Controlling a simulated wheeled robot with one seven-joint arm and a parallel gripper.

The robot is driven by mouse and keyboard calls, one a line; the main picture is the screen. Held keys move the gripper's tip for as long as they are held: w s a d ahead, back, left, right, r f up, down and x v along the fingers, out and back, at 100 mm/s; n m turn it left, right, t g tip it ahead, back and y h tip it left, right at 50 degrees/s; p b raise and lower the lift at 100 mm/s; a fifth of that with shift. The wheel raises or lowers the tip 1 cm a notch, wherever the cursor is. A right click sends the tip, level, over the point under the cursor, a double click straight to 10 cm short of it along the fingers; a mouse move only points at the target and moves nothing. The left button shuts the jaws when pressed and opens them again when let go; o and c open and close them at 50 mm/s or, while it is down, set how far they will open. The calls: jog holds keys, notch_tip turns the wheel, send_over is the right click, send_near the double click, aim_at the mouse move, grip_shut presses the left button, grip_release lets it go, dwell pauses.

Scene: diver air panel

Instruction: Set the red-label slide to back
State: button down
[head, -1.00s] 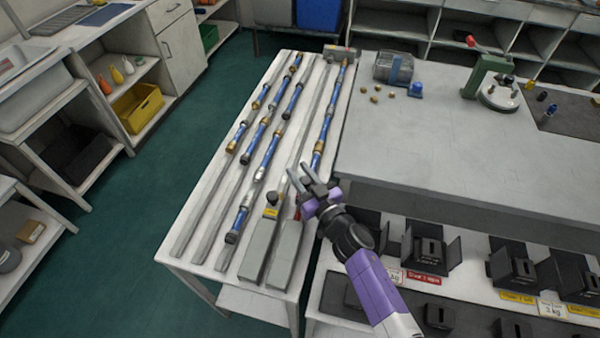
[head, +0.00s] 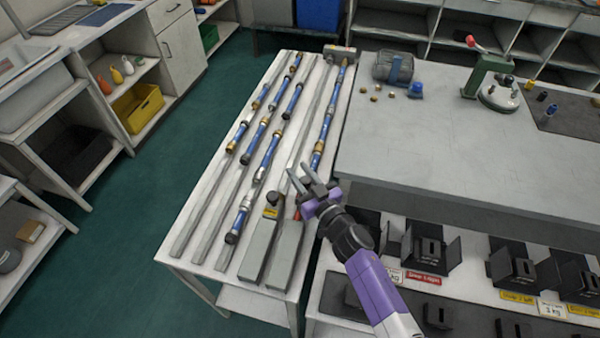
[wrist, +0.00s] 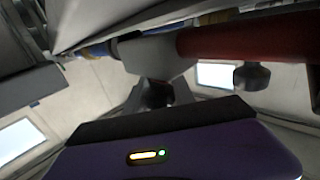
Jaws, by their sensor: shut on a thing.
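The red-label slide (head: 286,255) is the right one of two grey blocks at the near end of the rail table. A small red patch (head: 297,214) shows at its far end, partly behind my gripper. My gripper (head: 303,180) is over that end, shut on the slide's knob, which its fingers and body hide in the head view. The left block (head: 260,250) has a yellow label (head: 270,212) and a black knob (head: 272,198). In the wrist view, a red bar (wrist: 245,38) and a dark knob (wrist: 252,75) show beyond my gripper's dark edge.
Blue cylinders with brass ends (head: 268,155) lie along the rails to the left and beyond. A grey worktop (head: 440,130) stands close on the right, with black box holders (head: 425,250) on a lower shelf. Green floor (head: 120,240) is clear at left.

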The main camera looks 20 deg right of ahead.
jog(key=s+a, duration=0.1)
jog(key=s, duration=0.1)
jog(key=s+a, duration=0.2)
jog(key=shift+s+a+f, duration=0.1)
jog(key=shift+s+a, duration=0.1)
jog(key=shift+s, duration=0.2)
jog(key=c, duration=1.1)
grip_release()
jog(key=shift+s+a, duration=0.1)
jog(key=s, duration=0.2)
jog(key=s+d, duration=0.1)
jog(key=s, duration=0.2)
jog(key=s+p, duration=0.1)
jog(key=s, duration=0.1)
jog(key=shift+s+d, duration=0.15)
jog(key=shift+s, duration=0.2)
